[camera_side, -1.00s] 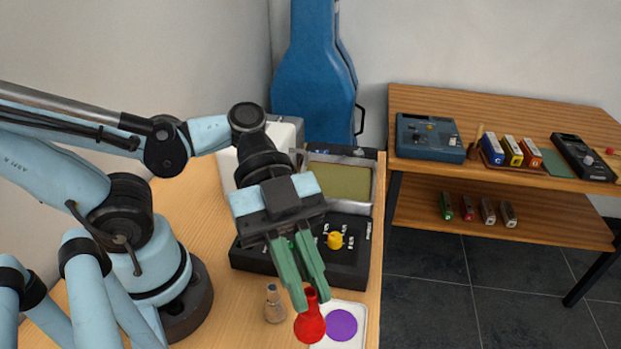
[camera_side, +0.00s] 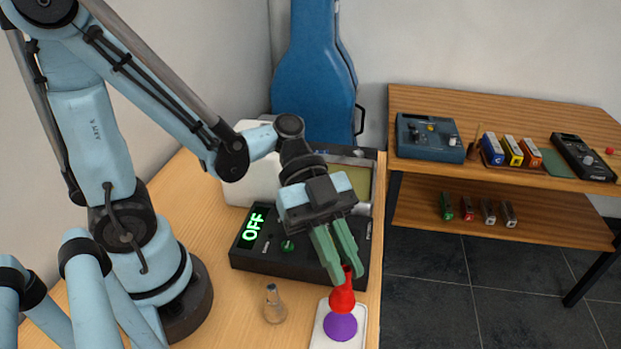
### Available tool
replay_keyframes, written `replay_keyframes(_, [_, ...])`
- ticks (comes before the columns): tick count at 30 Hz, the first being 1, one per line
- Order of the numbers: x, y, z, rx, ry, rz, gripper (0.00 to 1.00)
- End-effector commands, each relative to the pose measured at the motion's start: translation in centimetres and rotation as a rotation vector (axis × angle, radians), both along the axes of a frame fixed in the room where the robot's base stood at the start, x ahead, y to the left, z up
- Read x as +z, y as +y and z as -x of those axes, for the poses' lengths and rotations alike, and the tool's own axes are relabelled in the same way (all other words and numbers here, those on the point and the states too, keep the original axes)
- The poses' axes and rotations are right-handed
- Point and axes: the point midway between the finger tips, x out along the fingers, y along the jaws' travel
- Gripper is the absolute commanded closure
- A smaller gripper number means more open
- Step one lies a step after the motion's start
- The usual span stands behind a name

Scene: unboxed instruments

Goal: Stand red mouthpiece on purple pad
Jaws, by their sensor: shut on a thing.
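The red mouthpiece (camera_side: 342,297) is upright with its neck between the green fingertips of my gripper (camera_side: 343,274). My gripper is shut on it. In the picture the mouthpiece's round lower end overlaps the far edge of the purple pad (camera_side: 341,327). The pad is a round spot on a white plate (camera_side: 320,342) at the front right of the desk. I cannot tell whether the mouthpiece touches the pad or hangs just above it.
A clear-brown mouthpiece (camera_side: 274,304) stands left of the plate. Behind is a black device (camera_side: 264,257) with a green "OFF" display. A blue case (camera_side: 315,75) stands at the back. A wooden shelf (camera_side: 440,184) with several small items is at right.

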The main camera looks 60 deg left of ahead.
Motion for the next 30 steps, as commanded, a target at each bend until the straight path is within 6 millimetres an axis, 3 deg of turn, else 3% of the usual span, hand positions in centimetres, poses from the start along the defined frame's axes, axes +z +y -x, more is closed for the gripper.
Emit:
replay_keyframes(8, [-0.7, 0.3, -0.6, 0.000, -0.001, 0.000, 1.00])
replay_keyframes(21, [-4.2, 0.2, -0.6, 0.000, -0.001, 0.000, 1.00])
replay_keyframes(30, [-4.4, 0.2, -0.6, 0.000, -0.001, 0.000, 1.00])
